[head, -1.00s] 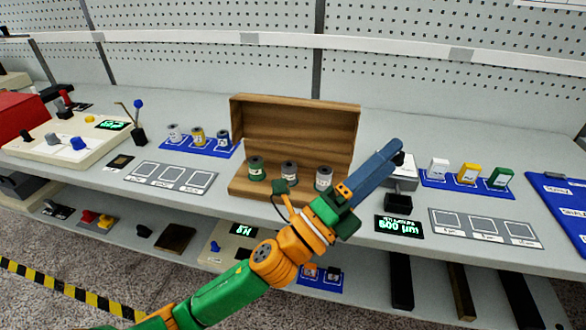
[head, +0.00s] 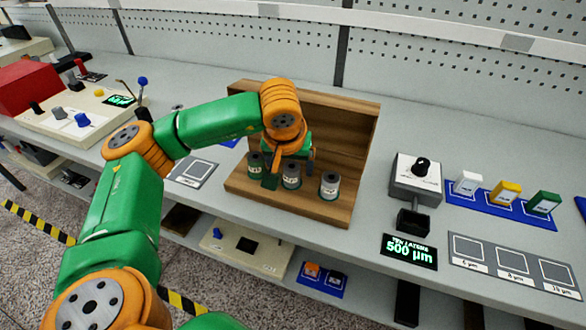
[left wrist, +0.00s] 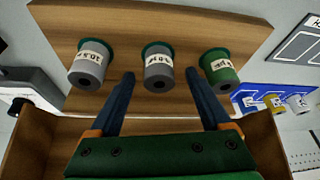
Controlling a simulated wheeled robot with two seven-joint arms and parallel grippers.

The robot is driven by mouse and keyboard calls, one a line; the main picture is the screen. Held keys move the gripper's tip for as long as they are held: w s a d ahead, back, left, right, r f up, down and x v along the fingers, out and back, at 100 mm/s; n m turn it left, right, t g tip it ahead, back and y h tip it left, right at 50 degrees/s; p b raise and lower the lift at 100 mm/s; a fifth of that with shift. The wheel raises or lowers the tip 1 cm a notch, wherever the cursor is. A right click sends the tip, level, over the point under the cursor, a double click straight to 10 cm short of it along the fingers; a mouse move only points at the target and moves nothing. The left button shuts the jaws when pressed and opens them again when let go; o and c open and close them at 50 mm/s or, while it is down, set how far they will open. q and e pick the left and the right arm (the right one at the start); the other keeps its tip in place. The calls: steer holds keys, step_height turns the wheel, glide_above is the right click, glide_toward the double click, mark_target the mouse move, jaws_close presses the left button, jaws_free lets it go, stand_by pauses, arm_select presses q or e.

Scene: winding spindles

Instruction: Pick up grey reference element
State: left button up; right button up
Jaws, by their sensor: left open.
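The wooden stand (head: 345,140) holds a green element (head: 254,165), a grey element (head: 291,176) in the middle and a lighter grey element (head: 329,186). My open left gripper (head: 288,168) points down over the stand and hides part of the green and middle ones. In the left wrist view my left gripper (left wrist: 160,77) has its dark blue fingers on either side of the middle grey element (left wrist: 158,68), with a gap on each side. The lighter grey element (left wrist: 90,64) is left of the fingers and the green element (left wrist: 220,67) right of them. My right gripper is out of view.
A grey device with a black knob (head: 414,178) and a display (head: 409,251) stand right of the stand. A blue tray (head: 500,210) with coloured blocks lies further right. The stand's tall back panel rises behind the elements. Another blue tray (left wrist: 258,91) with small spindles shows in the left wrist view.

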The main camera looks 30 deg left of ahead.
arm_select(q)
steer(key=shift+x, duration=0.8)
steer(key=shift+d, duration=0.1)
jaws_close()
steer(key=shift+r, duration=0.1)
steer(key=shift+r, duration=0.1)
